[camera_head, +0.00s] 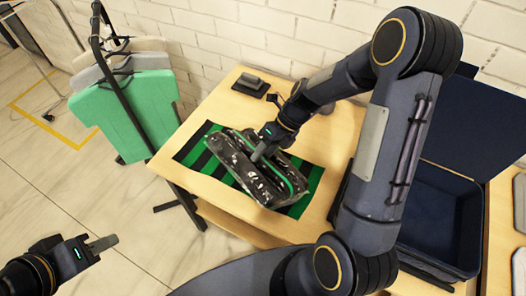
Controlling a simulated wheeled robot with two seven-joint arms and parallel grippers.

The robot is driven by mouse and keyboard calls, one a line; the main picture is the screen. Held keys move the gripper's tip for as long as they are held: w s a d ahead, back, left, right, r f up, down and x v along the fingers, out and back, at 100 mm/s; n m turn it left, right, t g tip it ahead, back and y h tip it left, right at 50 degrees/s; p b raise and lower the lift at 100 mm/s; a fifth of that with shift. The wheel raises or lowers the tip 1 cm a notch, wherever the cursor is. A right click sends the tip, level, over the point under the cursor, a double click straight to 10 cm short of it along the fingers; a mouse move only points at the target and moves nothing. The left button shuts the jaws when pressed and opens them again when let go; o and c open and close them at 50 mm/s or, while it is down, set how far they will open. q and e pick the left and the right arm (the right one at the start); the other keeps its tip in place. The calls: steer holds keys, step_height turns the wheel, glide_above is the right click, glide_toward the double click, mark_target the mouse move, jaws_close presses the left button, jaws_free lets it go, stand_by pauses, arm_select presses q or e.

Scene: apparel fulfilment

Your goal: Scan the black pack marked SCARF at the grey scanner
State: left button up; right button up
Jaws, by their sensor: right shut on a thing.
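A shiny black pack (242,170) with pale marks is at the green-and-black striped mat (312,178) on the wooden table. I cannot read a SCARF label on it. My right gripper (258,154) reaches down from above and is shut on the pack. I cannot tell whether the pack rests on the mat or hangs just above it. A small grey device, seemingly the scanner (251,81), sits at the table's back edge, behind the pack and apart from it. My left gripper (110,242) is at the lower left, away from the table; its finger gap does not show.
A rack (99,42) with green and grey garments (132,112) stands left of the table. A dark blue open bin (440,215) is at the right, partly behind my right arm. A white brick wall runs behind the table. Bare tabletop (215,115) lies behind the mat.

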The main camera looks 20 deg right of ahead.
steer(key=w+d+f+b, duration=0.1)
steer(key=d+f+b, duration=0.1)
steer(key=d, duration=0.3)
steer(key=w+d+f+b, duration=0.2)
steer(key=d+b, duration=0.1)
steer(key=d, duration=0.2)
steer(key=shift+w+d+f+b, duration=0.25)
steer(key=shift+d+f+b, duration=0.05)
steer(key=shift+b, duration=0.05)
steer(key=s+a+r+p, duration=0.4)
steer(key=r+p, duration=0.1)
steer(key=s+a+r+p, duration=0.1)
steer(key=a+r+p, duration=0.1)
steer(key=a, duration=0.1)
steer(key=shift+s+r+p, duration=0.35)
steer(key=shift+s+p, duration=0.05)
steer(key=shift+s+a+r, duration=0.15)
steer(key=shift+s+a, duration=0.1)
